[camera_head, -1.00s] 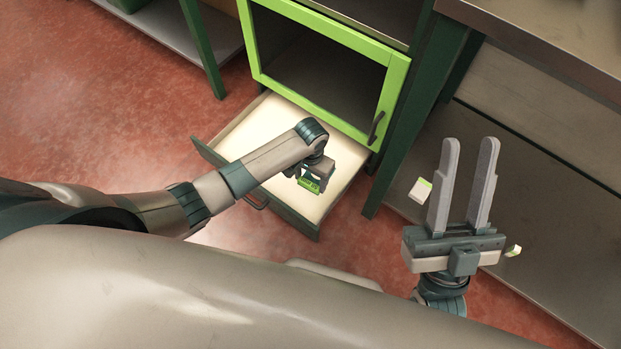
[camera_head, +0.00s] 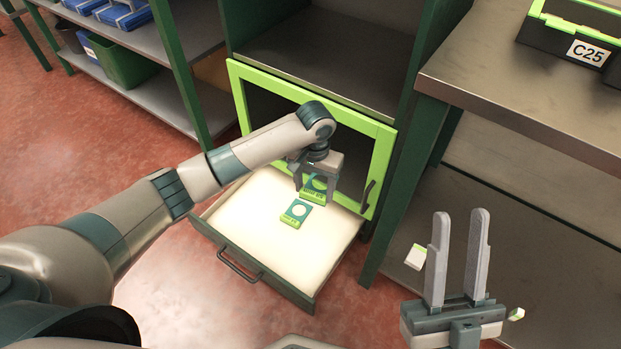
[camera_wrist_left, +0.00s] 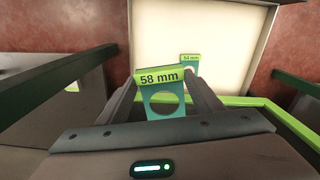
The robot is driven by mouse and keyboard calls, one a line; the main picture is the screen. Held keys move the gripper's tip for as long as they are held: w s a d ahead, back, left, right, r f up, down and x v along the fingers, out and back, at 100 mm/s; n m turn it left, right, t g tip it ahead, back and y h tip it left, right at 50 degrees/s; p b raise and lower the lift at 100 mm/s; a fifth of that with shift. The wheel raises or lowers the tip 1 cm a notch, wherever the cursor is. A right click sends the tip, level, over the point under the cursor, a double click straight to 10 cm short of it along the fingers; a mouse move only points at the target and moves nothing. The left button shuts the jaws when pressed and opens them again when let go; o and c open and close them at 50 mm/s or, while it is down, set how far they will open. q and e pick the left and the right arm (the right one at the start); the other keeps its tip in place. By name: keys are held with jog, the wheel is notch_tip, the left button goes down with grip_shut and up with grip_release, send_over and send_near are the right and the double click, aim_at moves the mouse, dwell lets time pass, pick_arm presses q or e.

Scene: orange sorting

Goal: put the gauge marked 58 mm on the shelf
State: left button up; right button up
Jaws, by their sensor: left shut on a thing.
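The gauge marked 58 mm (camera_wrist_left: 164,101), a teal plate with a round hole and a lime label, is between the fingers of my left gripper (camera_head: 314,187). The gripper is shut on it and holds it over the open drawer (camera_head: 258,218); in the head view the gauge (camera_head: 309,194) is partly hidden by the fingers. A second gauge, marked 54 mm (camera_wrist_left: 190,64), lies on the drawer's pale floor; it also shows in the head view (camera_head: 289,219). A grey shelf surface (camera_head: 335,62) is above the green-framed door. My right gripper (camera_head: 461,217) is open and empty.
The lime-framed cabinet door (camera_head: 300,95) stands just behind my left gripper, above the drawer. A metal bench (camera_head: 500,80) with a black-and-green case marked C25 (camera_head: 570,45) is at the right. Shelving with blue and green bins (camera_head: 122,62) is at the upper left.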

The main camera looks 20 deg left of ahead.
pick_arm(q)
jog(key=s+a+r, duration=0.2)
jog(key=a+r, duration=0.1)
jog(key=r, duration=0.9)
jog(key=s+a+r+n, duration=0.1)
jog(key=s+a+r, duration=0.2)
jog(key=r, duration=0.9)
jog(key=shift+s+a+n, duration=0.2)
jog(key=shift+n, duration=0.1)
jog(key=shift+d+f, duration=0.1)
jog(key=shift+d, duration=0.05)
